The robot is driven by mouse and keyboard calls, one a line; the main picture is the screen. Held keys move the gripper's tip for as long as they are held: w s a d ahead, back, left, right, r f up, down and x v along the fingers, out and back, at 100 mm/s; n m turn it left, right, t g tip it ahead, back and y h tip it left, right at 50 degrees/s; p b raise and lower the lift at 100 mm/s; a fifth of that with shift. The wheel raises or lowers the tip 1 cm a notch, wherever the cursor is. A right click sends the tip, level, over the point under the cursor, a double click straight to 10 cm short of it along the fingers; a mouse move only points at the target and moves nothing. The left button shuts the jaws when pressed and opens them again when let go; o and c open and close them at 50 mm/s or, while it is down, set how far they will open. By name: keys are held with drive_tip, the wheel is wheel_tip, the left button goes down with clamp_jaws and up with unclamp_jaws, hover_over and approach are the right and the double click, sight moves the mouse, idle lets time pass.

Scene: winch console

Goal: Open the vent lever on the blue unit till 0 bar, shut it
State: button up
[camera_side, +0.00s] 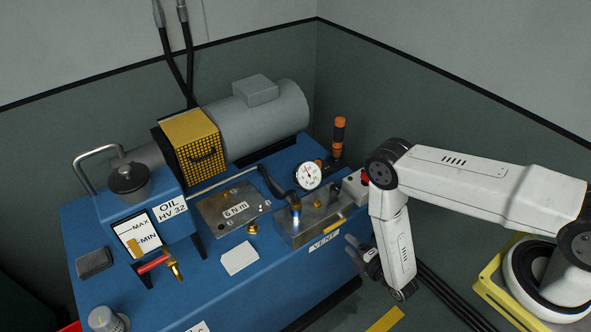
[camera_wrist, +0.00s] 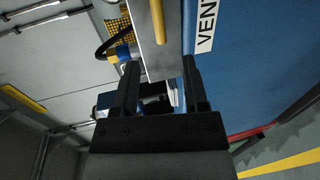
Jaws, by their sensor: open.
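The blue unit (camera_side: 215,295) fills the left and middle of the side view. The yellow vent lever (camera_side: 335,227) lies along the front of a metal block (camera_side: 303,217), above the VENT label (camera_side: 323,243). In the wrist view the lever (camera_wrist: 157,25) is ahead of my fingertips, about midway between them, with the VENT label (camera_wrist: 206,27) to its right. The round pressure gauge (camera_side: 308,176) stands behind the block; its reading is too small to tell. My gripper (camera_side: 355,246) is open and empty, just off the unit's right edge. It also shows in the wrist view (camera_wrist: 160,66).
A black hose (camera_side: 271,183) runs to the metal block. A grey motor (camera_side: 268,112) with a yellow guard (camera_side: 190,145) is behind. Floor shows right of the unit.

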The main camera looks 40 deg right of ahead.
sight(333, 224)
drive_tip(key=shift+w+f, duration=0.25)
drive_tip(key=shift+w, duration=1)
drive_tip(key=shift+w+f, duration=0.25)
drive_tip(key=shift+w, duration=0.95)
drive_tip(key=shift+w+f, duration=0.25)
drive_tip(key=shift+w, duration=1)
clamp_jaws()
